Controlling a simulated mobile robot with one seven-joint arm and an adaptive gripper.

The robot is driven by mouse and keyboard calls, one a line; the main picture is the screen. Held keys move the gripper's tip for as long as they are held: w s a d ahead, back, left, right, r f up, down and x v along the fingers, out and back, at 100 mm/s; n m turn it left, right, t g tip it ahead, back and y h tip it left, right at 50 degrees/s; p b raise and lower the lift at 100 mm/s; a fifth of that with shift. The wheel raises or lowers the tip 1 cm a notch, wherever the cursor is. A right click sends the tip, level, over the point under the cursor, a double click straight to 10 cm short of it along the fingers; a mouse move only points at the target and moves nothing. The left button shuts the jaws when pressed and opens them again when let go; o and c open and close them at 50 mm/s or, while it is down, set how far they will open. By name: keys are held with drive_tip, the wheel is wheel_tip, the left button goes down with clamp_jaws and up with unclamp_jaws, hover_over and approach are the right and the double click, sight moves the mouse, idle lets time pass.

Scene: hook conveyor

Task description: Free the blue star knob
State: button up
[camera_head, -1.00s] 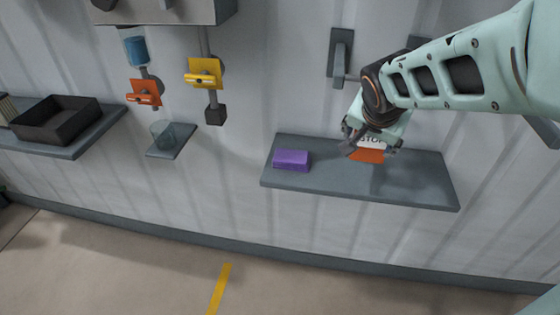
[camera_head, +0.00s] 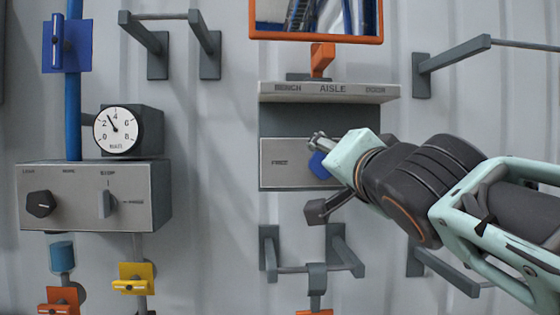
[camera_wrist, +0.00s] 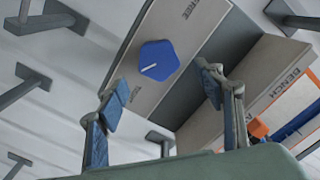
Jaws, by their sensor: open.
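The blue star knob (camera_wrist: 159,60) sits on a pale panel (camera_wrist: 180,30) marked FREE. In the head view the knob (camera_head: 319,165) shows only in part, behind my gripper (camera_head: 318,150). In the wrist view my gripper (camera_wrist: 165,100) is open, with one blue-padded finger at the lower left of the knob and one at its right. The knob lies ahead of the gap between the fingers, and neither finger visibly touches it. The panel's other marking is hidden by my gripper in the head view.
A shelf marked BENCH, AISLE, DOOR (camera_head: 330,91) juts out above the panel, with an orange-framed mirror (camera_head: 316,22) over it. A dark lever (camera_head: 316,211) and bracket bars (camera_head: 310,267) are below. A control box (camera_head: 95,195) and gauge (camera_head: 118,130) stand left.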

sight(315, 163)
drive_tip(key=shift+w, duration=2.5)
drive_tip(key=c, duration=1.2)
drive_tip(key=shift+o, duration=0.2)
drive_tip(key=n+b, duration=0.1)
drive_tip(key=n, duration=0.6)
drive_tip(key=n+b, duration=0.1)
drive_tip(key=n, duration=0.6)
drive_tip(key=a+n, duration=0.1)
drive_tip(key=n, duration=0.7)
drive_tip(key=shift+f+b, duration=0.1)
drive_tip(key=shift+b, duration=0.3)
drive_tip(key=shift+n, duration=0.3)
